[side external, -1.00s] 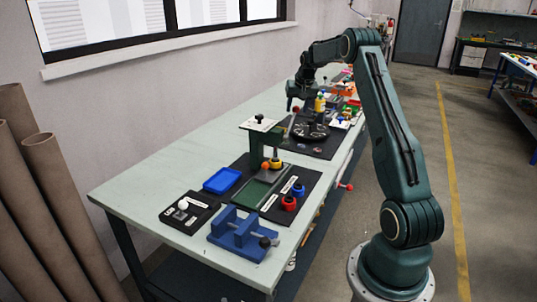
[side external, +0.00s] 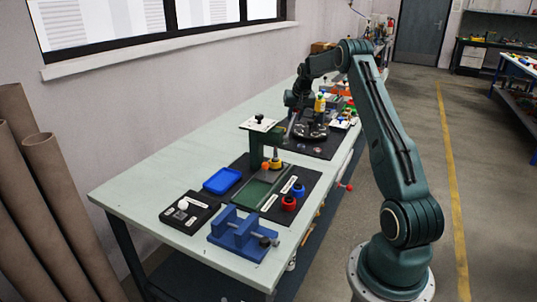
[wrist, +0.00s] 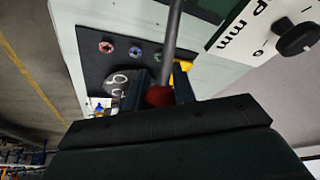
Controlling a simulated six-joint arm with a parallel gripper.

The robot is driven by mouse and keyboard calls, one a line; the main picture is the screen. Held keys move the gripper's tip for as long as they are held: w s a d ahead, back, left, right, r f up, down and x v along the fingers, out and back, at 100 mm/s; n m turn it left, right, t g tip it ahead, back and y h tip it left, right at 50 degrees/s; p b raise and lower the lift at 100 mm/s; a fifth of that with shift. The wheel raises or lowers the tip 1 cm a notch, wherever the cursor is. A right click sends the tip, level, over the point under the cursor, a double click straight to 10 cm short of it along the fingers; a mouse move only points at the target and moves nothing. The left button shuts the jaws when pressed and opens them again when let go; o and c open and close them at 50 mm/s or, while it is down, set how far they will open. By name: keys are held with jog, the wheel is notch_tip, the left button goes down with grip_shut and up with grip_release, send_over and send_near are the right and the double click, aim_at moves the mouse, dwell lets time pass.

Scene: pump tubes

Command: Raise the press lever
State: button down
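The press lever is a grey rod (wrist: 173,45) ending in a red ball knob (wrist: 159,96). In the wrist view the knob lies between the two fingers of my gripper (wrist: 160,86), and the rod runs up and away from it. The fingers stand apart on either side of the knob; firm contact does not show. In the side view my gripper (side external: 293,104) is low behind the green press (side external: 257,145) with its white top plate (side external: 259,124). The knob is hard to make out there.
A dark mat (side external: 325,150) with small parts lies beyond the press. The table's left side is clear.

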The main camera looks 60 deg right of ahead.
jog(key=shift+a+r, duration=0.1)
jog(key=shift+r, duration=0.05)
jog(key=shift+a+r+h, duration=0.85)
jog(key=shift+r+h, duration=0.05)
jog(key=shift+h, duration=0.4)
jog(key=a+h, duration=0.1)
jog(key=a+r+h, duration=0.1)
jog(key=shift+a+r+n+h, duration=0.15)
jog(key=shift+r+n+h, duration=0.1)
jog(key=shift+n+h, duration=0.15)
jog(key=shift+a+r+n+t+h, duration=0.15)
jog(key=shift+a+r+h, duration=0.05)
jog(key=shift+a+h, duration=0.55)
jog(key=shift+a+r+n+t+h, duration=0.2)
jog(key=shift+a+h, duration=0.5)
jog(key=shift+h, duration=0.15)
jog(key=shift+a+r+n+t+h, duration=0.15)
jog(key=shift+a+r+h, duration=0.05)
jog(key=shift+a+h, duration=0.55)
jog(key=c, duration=1.1)
grip_release()
jog(key=shift+c, duration=0.2)
jog(key=shift+a, duration=0.1)
